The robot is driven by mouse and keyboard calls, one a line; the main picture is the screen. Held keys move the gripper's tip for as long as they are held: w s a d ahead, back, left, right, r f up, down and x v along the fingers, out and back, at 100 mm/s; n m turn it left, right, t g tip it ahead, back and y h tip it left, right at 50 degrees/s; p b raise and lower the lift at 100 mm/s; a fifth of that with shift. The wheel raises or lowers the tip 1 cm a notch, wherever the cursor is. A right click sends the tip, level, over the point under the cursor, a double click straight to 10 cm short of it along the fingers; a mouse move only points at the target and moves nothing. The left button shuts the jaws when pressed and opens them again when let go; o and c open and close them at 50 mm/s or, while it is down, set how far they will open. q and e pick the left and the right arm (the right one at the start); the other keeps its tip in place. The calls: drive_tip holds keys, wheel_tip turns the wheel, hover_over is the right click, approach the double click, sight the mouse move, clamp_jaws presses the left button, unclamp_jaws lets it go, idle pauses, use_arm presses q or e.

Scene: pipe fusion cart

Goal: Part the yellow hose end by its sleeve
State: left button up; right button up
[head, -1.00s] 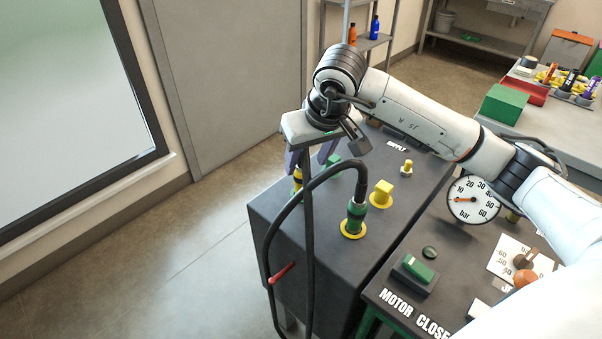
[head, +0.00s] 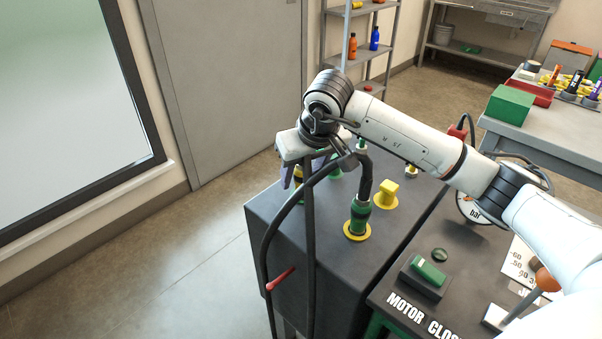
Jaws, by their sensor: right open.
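The yellow hose end (head: 299,178) stands at the back left of the dark cart top (head: 318,218). Only a small yellow and black part of it shows; my right gripper hides the rest, including the sleeve. My right gripper (head: 296,178) is open, pointing down at the yellow hose end. One purple-grey finger shows to its left; I cannot tell whether the fingers touch it. A black hose (head: 309,250) hangs down the cart's front below the gripper. My left gripper is not in view.
A green hose end (head: 359,215) sits upright in a yellow ring, its black hose arching close to my gripper. A yellow block (head: 385,194) stands right of it. A red lever (head: 280,279) sticks out of the cart's front. A panel with a green switch (head: 430,273) is at right.

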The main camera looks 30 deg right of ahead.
sight(302, 167)
clamp_jaws()
drive_tip(key=shift+r, duration=0.15)
drive_tip(key=shift+r+p, duration=1.7)
drive_tip(key=shift+r, duration=1.2)
drive_tip(key=shift+r+p, duration=0.15)
drive_tip(key=shift+p, duration=0.2)
drive_tip(key=shift+r+p, duration=2.8)
drive_tip(key=shift+r, duration=1.55)
